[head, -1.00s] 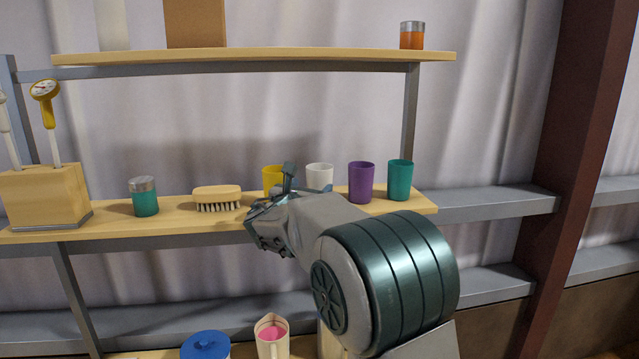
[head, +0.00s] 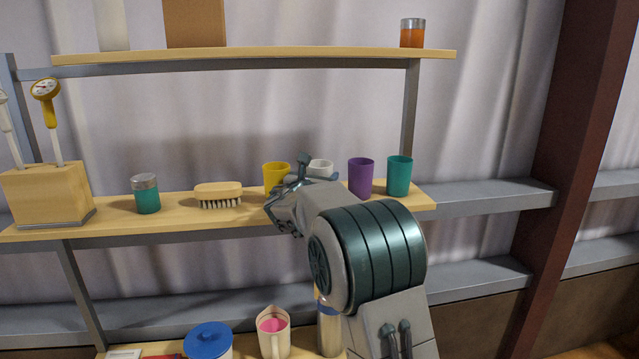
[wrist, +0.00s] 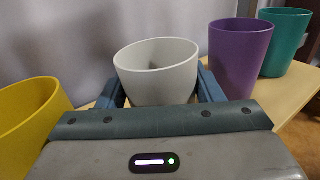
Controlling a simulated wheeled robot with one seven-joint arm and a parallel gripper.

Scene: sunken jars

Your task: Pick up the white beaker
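The white beaker (head: 320,168) stands on the middle shelf, between a yellow beaker (head: 276,174) and a purple beaker (head: 360,177). My gripper (head: 302,170) is in front of it and hides most of it in the head view. In the wrist view the white beaker (wrist: 157,72) stands upright and empty between the two fingers of my gripper (wrist: 158,92), one on each side. The fingers are spread wide. A small gap seems to show on the left; contact on the right cannot be told.
The yellow beaker (wrist: 30,112) is close at the left finger and the purple beaker (wrist: 238,58) close at the right finger. A teal beaker (head: 399,176) stands further right. A brush (head: 218,194) and a teal jar (head: 145,194) are on the left. The upper shelf (head: 260,56) runs above.

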